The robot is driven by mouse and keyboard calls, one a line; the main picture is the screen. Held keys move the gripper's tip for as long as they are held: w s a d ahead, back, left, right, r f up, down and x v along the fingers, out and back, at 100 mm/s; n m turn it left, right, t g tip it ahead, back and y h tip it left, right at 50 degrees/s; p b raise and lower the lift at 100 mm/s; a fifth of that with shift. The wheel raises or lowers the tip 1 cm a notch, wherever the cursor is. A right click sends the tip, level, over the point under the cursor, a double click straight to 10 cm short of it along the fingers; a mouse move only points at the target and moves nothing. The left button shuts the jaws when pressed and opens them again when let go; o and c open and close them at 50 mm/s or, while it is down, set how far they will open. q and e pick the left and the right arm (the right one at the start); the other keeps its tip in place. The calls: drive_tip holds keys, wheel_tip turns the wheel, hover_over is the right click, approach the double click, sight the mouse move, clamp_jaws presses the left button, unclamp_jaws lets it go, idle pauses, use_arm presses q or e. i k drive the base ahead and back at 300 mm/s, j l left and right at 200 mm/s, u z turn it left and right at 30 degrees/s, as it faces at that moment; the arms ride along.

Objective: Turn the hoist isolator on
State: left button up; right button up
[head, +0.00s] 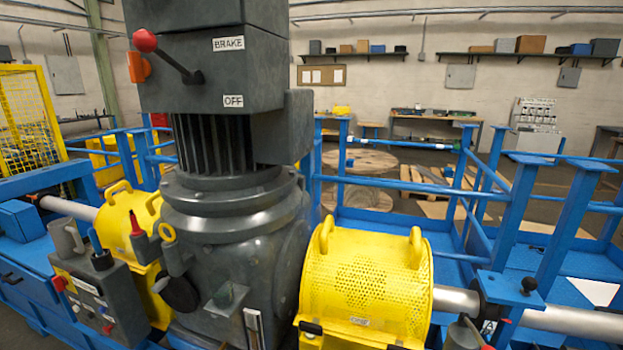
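No switch in view carries a readable hoist isolator label. A grey control box (105,300) stands at the lower left with a red knob (59,284) on its left side and small buttons and lamps on its front. Its small labels are too small to read. The large grey motor housing (205,75) in the middle carries a lever with a red ball (145,41), angled up to the left. A BRAKE label (229,43) and an OFF label (233,101) are on that housing. An orange part (138,67) sits at its left edge. Neither of my grippers is in view.
Yellow perforated guards (366,285) cover the shaft on both sides of the motor. Blue railings (400,187) enclose the platform. Wooden reels and workbenches stand behind.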

sight(60, 283)
drive_tip(key=u, duration=1.75)
